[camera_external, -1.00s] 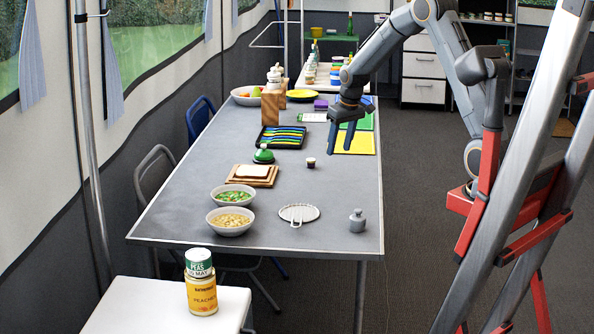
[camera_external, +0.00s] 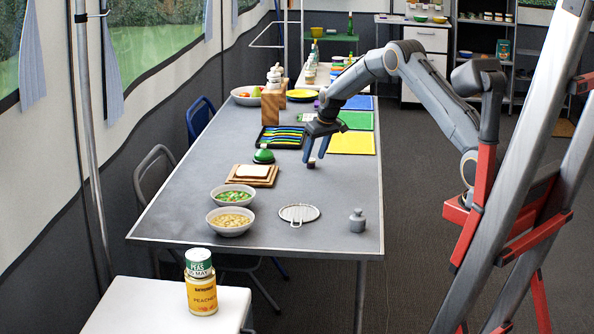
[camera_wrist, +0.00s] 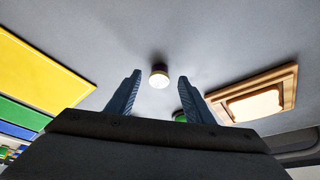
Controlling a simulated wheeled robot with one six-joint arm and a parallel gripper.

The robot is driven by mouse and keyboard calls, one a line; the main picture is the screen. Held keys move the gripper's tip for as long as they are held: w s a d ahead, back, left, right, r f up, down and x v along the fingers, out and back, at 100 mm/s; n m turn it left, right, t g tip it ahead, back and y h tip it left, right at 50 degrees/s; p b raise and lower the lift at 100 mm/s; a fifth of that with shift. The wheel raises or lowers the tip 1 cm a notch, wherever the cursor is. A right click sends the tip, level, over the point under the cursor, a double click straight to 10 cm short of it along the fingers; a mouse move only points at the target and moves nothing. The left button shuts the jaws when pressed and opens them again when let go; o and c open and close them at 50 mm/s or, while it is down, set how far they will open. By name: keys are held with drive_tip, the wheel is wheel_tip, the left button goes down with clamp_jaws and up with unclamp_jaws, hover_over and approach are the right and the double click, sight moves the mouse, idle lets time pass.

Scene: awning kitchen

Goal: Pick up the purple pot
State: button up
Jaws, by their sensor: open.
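The green dome (camera_external: 264,155) and bread board (camera_external: 268,182) lie left of the pot. The black cutlery tray (camera_external: 258,138) is behind. A yellow mat (camera_external: 365,144) lies to the right. A round strainer (camera_external: 314,212) and grey jar (camera_external: 357,221) are nearer the camera.

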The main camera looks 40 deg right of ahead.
sight(311, 163)
drive_tip(key=shift+x, duration=1.3)
drive_tip(key=shift+c, duration=0.4)
drive_tip(key=c, duration=1)
drive_tip(key=shift+r, duration=0.15)
